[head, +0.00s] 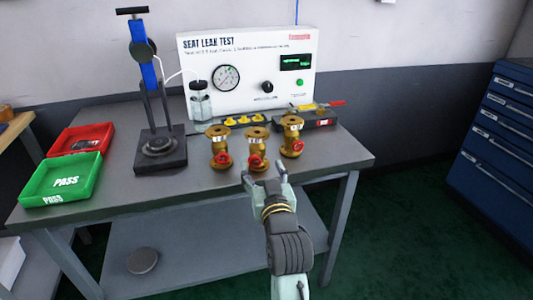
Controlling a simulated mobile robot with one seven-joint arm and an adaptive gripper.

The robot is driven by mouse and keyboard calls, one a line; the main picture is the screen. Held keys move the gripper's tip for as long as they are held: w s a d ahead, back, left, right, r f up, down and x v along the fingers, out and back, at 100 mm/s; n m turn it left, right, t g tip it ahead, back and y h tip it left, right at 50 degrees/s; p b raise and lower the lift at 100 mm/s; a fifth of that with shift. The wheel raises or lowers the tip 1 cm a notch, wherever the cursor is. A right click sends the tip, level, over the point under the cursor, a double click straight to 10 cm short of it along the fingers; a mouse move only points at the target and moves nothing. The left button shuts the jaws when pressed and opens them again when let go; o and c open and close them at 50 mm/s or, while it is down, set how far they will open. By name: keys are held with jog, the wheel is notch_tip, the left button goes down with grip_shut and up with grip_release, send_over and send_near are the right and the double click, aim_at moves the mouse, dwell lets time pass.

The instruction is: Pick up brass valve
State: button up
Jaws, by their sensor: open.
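Three brass valves with red handwheels and white labels stand upright in a row on the grey workbench. The left valve (218,142), the middle valve (257,140) and the right valve (292,133) are close together, the right one set slightly farther back. My gripper (263,175) is open and empty at the bench's front edge. Its fingers point away toward the valves, just in front of the middle one. In this view the left fingertip comes close to the middle valve's base; I cannot tell the height or exact gap.
A press fixture (160,148) with a blue column stands left of the valves. A green PASS tray (62,180) and a red tray (82,138) sit at the left. The white leak test panel (249,80) stands behind. A blue drawer cabinet (505,135) is at the right.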

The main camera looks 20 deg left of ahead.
aim_at(258, 148)
jog(key=p+x, duration=0.1)
jog(key=x, duration=0.3)
jog(key=shift+w+a+r, duration=0.15)
jog(key=shift+w+a, duration=0.05)
jog(key=shift+a, duration=0.05)
jog(key=p+x, duration=0.1)
jog(key=x, duration=0.1)
jog(key=p+x, duration=0.1)
jog(key=x, duration=0.1)
jog(key=shift+w+d+r, duration=0.15)
jog(key=shift+w+r, duration=0.05)
jog(key=shift+r, duration=0.2)
jog(key=shift+w+a+f, duration=0.1)
jog(key=shift+w+a, duration=0.1)
jog(key=shift+w, duration=0.2)
grip_shut()
jog(key=shift+f, duration=0.1)
jog(key=shift+r, duration=0.2)
